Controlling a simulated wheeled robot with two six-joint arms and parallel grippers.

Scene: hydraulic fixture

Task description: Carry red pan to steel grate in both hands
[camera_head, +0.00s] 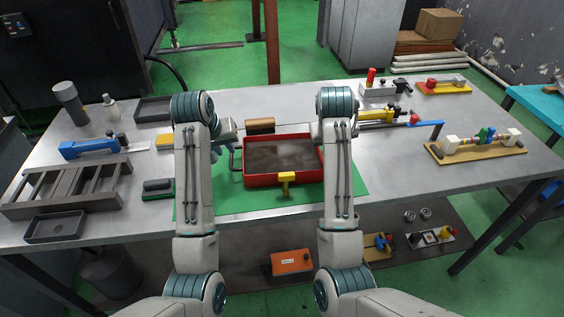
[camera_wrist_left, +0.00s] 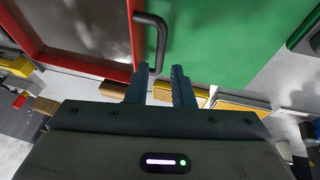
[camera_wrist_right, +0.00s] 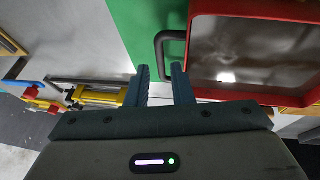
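The red pan (camera_head: 271,182), a shallow rectangular tray with a dark grey floor, rests on the green mat at the table's middle. Its left black handle (camera_wrist_left: 160,35) shows in the left wrist view, its right one (camera_wrist_right: 161,52) in the right wrist view. My left gripper (camera_wrist_left: 160,70) is open, with the handle's end between or just beyond its fingertips; contact is unclear. My right gripper (camera_wrist_right: 160,68) is open, similarly placed at the other handle. In the head view, my left gripper (camera_head: 222,138) is partly hidden and my right forearm hides the right gripper. The steel grate (camera_head: 68,187) stands on the table's left side.
The green mat (camera_head: 240,203) lies under the pan. A yellow block (camera_head: 286,178) is at the pan's front. Between mat and grate are a green-and-black block (camera_head: 158,189) and a yellow block (camera_head: 165,141). A dark tray (camera_head: 55,227) sits before the grate, a blue clamp (camera_head: 88,147) behind it.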

